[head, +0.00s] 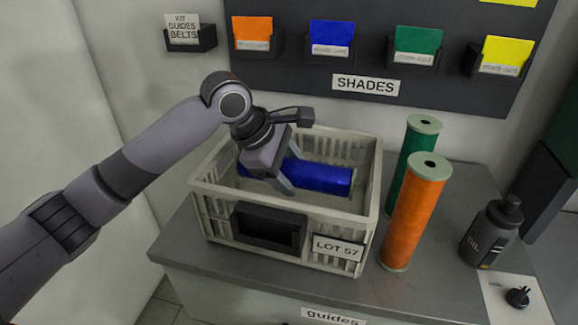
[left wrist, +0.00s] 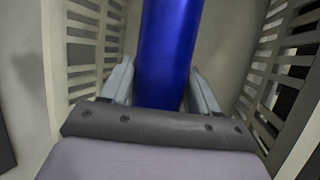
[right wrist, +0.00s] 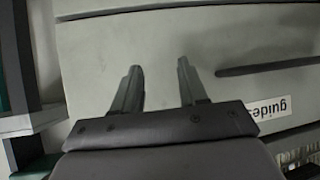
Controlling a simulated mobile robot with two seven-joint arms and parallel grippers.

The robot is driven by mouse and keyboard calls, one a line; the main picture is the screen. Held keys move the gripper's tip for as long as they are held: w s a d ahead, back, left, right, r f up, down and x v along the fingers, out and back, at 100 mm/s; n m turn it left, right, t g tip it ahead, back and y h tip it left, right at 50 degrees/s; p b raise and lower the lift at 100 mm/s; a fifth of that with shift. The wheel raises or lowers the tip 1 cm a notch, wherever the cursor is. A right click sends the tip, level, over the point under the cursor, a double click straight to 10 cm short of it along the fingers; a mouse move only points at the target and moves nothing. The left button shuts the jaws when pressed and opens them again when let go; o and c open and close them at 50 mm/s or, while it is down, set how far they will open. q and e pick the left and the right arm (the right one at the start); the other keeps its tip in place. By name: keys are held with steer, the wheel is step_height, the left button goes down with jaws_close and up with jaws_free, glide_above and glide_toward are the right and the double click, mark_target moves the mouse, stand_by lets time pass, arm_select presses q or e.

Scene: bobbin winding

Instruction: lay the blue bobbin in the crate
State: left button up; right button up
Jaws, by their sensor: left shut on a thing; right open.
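The blue bobbin (head: 322,177) lies on its side within the walls of the crate (head: 205,189), a pale slatted box labelled LOT 57. In the left wrist view the blue bobbin (left wrist: 168,50) runs between the two fingers, with slatted crate walls on both sides. My left gripper (head: 264,178) reaches down into the crate and is shut on the bobbin. I cannot tell whether the bobbin touches the crate floor. My right gripper (right wrist: 160,85) is open and empty, in front of a grey surface with a "guides" label. It is not in the head view.
An orange bobbin (head: 411,220) and a green bobbin (head: 412,160) stand upright right of the crate. An oil bottle (head: 490,232) and a small black part on a white card (head: 518,298) are further right. A shade board (head: 365,65) hangs behind.

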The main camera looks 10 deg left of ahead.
mark_target(295, 160)
arm_select(q)
steer(key=shift+r, duration=0.1)
steer(key=o, duration=1.3)
step_height(295, 160, up, 3)
steer(key=p, duration=0.2)
steer(key=shift+r+p, duration=0.15)
steer(key=shift+p, duration=0.25)
steer(key=shift+r, duration=8.3)
